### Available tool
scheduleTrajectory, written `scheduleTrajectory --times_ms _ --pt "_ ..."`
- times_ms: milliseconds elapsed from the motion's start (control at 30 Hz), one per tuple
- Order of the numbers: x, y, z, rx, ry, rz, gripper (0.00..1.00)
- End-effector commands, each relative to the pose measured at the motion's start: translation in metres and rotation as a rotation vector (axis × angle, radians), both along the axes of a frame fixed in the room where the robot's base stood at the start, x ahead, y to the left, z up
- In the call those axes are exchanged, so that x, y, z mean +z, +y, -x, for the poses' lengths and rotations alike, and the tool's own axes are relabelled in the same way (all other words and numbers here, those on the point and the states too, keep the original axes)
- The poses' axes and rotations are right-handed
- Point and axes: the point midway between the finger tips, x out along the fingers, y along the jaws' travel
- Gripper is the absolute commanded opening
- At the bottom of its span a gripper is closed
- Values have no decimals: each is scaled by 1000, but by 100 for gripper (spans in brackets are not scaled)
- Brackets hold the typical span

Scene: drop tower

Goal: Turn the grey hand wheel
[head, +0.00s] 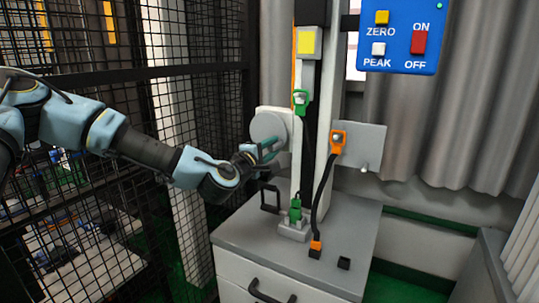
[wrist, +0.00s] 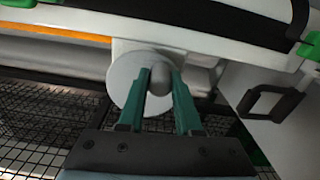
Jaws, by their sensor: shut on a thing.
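The grey hand wheel (head: 268,127) is a pale round disc mounted on the left side of the tower's light column. In the wrist view the wheel (wrist: 122,78) has a rounded grey knob (wrist: 160,78) standing out toward me. My gripper (head: 269,147) has green fingers and reaches the wheel from the left. In the wrist view my gripper (wrist: 160,85) is shut on the knob, with one finger on each side of it. The fingertips partly cover the wheel's face.
A grey cabinet top (head: 340,236) lies below, with a black bracket (head: 269,198) close under my gripper. Green and orange clamps with black cables hang on the tower. A blue control panel (head: 400,35) is at the upper right. Black mesh fencing (head: 95,160) stands behind my arm.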

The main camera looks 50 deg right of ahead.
Motion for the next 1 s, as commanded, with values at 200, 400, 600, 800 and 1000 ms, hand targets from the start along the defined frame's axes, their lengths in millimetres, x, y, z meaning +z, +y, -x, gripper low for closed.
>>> scheduleTrajectory --times_ms 200,400,600,800,1000 --pt "8 -1 2 0 170 46 0" --pt "14 -1 3 0 284 76 0" --pt "18 -1 3 1 351 95 0" --pt "20 -1 3 0 377 102 0" --pt "20 -1 3 1 380 103 0"
